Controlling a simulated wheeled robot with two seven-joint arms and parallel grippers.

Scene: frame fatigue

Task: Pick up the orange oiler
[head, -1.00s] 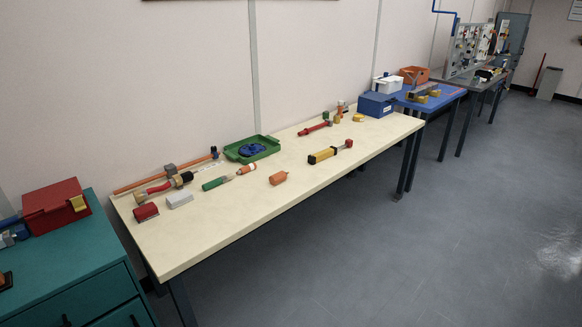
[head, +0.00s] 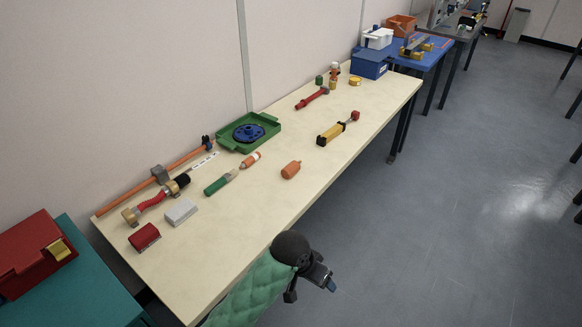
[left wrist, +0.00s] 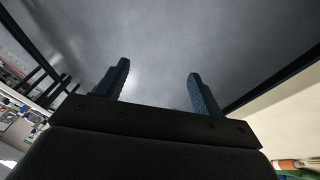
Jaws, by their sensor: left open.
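The orange oiler (head: 291,170) looks like a small orange bottle with a narrow tip. It lies on its side near the front edge of the pale table (head: 260,205), about mid-length. My left gripper (head: 312,288) is off the table's front edge, nearer to me than the oiler and well apart from it. In the left wrist view its two dark fingers (left wrist: 159,80) are apart with only grey floor between them. An orange item (left wrist: 287,163) shows at that view's lower right corner; I cannot tell which one it is. My right gripper is not in view.
Near the oiler lie an orange-and-white tube (head: 250,160), a green-handled tool (head: 218,184) and a yellow-and-black tool (head: 338,129). A green tray (head: 232,143) stands behind. The table around the oiler is clear.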

